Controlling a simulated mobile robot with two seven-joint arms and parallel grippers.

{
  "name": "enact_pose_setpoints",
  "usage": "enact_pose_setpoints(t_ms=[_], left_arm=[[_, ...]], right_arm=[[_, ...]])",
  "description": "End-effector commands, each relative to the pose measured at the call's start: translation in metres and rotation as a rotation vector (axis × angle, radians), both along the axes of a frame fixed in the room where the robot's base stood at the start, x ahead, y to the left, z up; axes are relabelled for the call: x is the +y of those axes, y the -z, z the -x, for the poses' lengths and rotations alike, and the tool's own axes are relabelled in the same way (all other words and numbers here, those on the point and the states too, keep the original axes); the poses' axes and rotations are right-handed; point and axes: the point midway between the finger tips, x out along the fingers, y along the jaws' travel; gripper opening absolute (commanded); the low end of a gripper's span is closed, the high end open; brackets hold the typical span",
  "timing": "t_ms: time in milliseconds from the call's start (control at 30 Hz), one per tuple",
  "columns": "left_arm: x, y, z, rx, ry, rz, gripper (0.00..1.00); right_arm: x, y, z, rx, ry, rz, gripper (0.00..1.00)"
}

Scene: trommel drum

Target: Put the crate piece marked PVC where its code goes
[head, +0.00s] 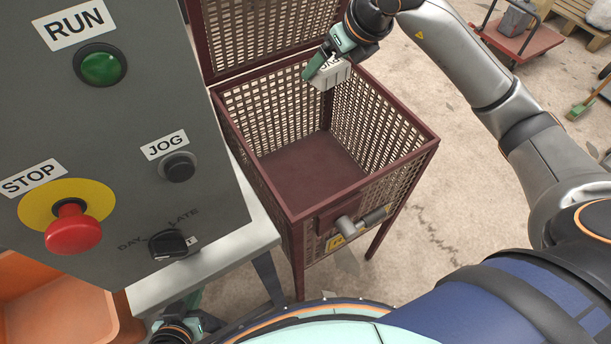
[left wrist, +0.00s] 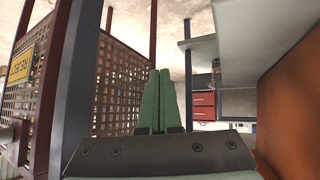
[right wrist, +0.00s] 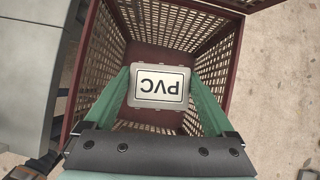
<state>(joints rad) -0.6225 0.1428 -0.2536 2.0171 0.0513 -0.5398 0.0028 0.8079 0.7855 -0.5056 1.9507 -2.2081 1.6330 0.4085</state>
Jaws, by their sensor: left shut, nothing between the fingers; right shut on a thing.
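The PVC piece is a pale grey block with a white label (right wrist: 160,86), which reads upside down in the right wrist view. My right gripper (right wrist: 160,95) is shut on it. In the head view the piece (head: 330,74) hangs from my right gripper (head: 318,66) at the far part of the dark red mesh cage (head: 425,147), and only part of its lettering shows. Beneath it in the right wrist view is the open cage (right wrist: 228,60). My left gripper (left wrist: 158,100) is shut and empty, low beside the cage; the head view shows only a little of that arm.
A grey control panel (head: 125,130) with RUN, JOG and STOP buttons and a DAY/LATE knob stands left of the cage. The cage's mesh lid (head: 270,35) stands raised behind. A latch handle (head: 360,220) and yellow label are on its front. An orange bin (head: 50,290) is at lower left.

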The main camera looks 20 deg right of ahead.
Motion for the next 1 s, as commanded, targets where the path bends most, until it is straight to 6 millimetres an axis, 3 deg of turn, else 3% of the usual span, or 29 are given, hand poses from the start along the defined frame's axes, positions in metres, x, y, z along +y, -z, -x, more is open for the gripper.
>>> enact_pose_setpoints(t_ms=[433,800,833,900,1000], left_arm=[[0.004,0.033,0.007,0.005,-0.003,-0.006,0.0],[0.007,0.03,0.006,-0.001,-0.005,-0.009,0.0],[0.007,0.03,0.006,-0.001,-0.005,-0.009,0.0],[0.007,0.031,0.006,0.0,-0.006,-0.01,0.0],[0.007,0.031,0.006,0.001,-0.007,-0.009,0.0]], right_arm=[[0.001,0.051,0.0,0.002,-0.004,-0.002,0.31],[0.0,0.056,0.0,0.001,-0.004,-0.001,0.31],[0.0,0.056,0.0,0.001,-0.004,-0.001,0.9],[0.0,0.056,0.0,0.001,-0.005,0.0,0.98],[0.0,0.056,0.0,0.001,-0.005,0.0,1.0]])
